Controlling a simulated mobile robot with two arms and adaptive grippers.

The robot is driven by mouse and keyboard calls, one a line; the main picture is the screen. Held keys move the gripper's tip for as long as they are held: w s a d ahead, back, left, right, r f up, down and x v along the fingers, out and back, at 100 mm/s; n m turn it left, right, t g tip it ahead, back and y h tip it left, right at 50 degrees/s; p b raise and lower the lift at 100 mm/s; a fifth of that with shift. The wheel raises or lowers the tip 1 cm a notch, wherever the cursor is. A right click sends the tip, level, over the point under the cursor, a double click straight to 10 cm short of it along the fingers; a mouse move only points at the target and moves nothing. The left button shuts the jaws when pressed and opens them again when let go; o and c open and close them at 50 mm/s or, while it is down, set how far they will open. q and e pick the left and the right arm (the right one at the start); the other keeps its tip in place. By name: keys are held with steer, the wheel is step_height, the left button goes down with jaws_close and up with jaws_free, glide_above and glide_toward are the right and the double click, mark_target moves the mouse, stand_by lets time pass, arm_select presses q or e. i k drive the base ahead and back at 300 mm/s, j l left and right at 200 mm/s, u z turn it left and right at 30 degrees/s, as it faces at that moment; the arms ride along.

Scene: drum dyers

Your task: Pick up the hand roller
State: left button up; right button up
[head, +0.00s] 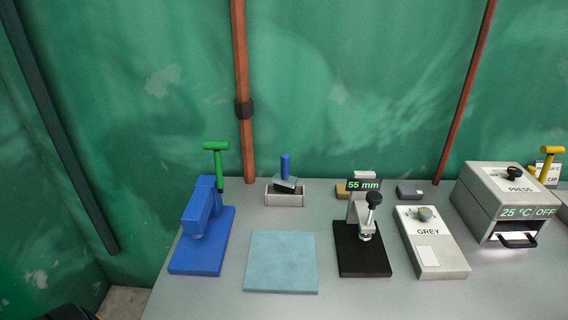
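What looks like the hand roller (286,168) rests in a small pale cradle (284,200) near the back of the table, left of the middle in the head view. It has an upright blue handle above a grey, slightly tilted body. The lower part of it is hidden by the cradle's front wall.
A blue press (205,225) with a green T-handle (216,148) behind it stands left of the cradle. A teal mat (281,262) lies in front. A black-based gauge (362,250), a GREY box (430,245) and a PRESS unit (505,200) stand rightward.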

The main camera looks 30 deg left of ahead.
mark_target(282, 180)
steer(key=u, duration=1.1)
